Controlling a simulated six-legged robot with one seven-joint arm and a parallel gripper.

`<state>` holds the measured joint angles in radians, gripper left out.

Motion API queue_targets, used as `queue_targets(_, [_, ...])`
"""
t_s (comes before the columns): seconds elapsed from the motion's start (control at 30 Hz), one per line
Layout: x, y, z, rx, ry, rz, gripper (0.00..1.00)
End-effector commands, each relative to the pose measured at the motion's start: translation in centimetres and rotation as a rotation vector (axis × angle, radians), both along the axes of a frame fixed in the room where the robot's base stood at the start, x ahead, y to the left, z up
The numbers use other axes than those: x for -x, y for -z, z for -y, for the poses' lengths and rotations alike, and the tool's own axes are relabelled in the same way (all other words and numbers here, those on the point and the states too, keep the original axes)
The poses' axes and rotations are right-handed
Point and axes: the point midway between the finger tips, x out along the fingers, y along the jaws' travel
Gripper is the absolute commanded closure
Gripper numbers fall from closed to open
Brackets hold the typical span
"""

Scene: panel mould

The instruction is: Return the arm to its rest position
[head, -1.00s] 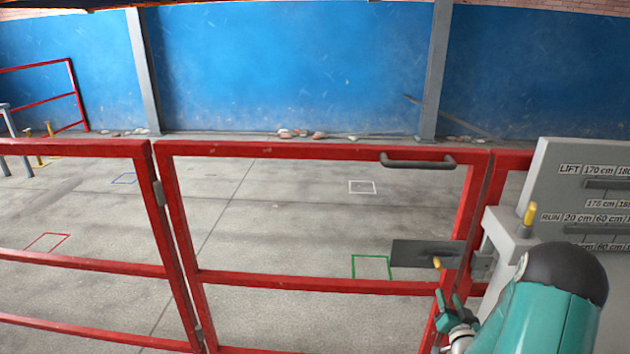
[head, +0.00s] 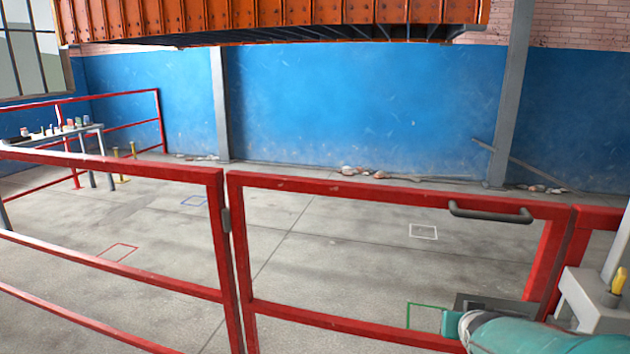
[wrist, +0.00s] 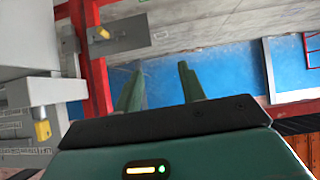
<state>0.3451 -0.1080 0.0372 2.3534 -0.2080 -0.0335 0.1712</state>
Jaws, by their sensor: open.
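My gripper (wrist: 162,90) shows in the wrist view with two green fingers apart and nothing between them. In that view the picture is turned and the blue wall lies beyond the fingers. In the head view my teal arm (head: 545,335) lies low at the bottom right, in front of the gate's lower right part. The fingertips are not clearly seen in the head view.
A red gate (head: 380,190) with a dark handle (head: 490,212) stands shut ahead, joined to a red fence (head: 110,165). A grey box with a yellow peg (head: 615,288) is at the right. An orange panel (head: 280,15) hangs overhead. Floor beyond the gate is mostly clear.

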Motion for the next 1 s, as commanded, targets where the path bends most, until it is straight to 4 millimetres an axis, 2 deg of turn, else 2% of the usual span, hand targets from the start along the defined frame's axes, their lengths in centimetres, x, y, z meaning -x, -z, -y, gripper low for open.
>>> queue_targets(0.03, [1.2, -1.2, -1.6, 0.0, -0.016, -0.023, 0.6])
queue_targets(0.17, [4.9, -2.9, -5.1, -0.011, -0.052, -0.115, 0.6])
queue_targets(0.3, [9.6, -4.2, -8.8, -0.032, -0.107, -0.213, 0.6])
queue_targets(0.5, [16.8, -5.1, -13.1, -0.069, -0.205, -0.347, 0.6])
queue_targets(0.6, [19.3, -5.2, -14.3, -0.082, -0.246, -0.395, 0.6])
queue_targets(0.73, [20.9, -5.2, -15.0, -0.089, -0.269, -0.427, 0.6])
queue_targets(1.0, [21.0, -5.1, -15.0, -0.09, -0.27, -0.431, 0.6])
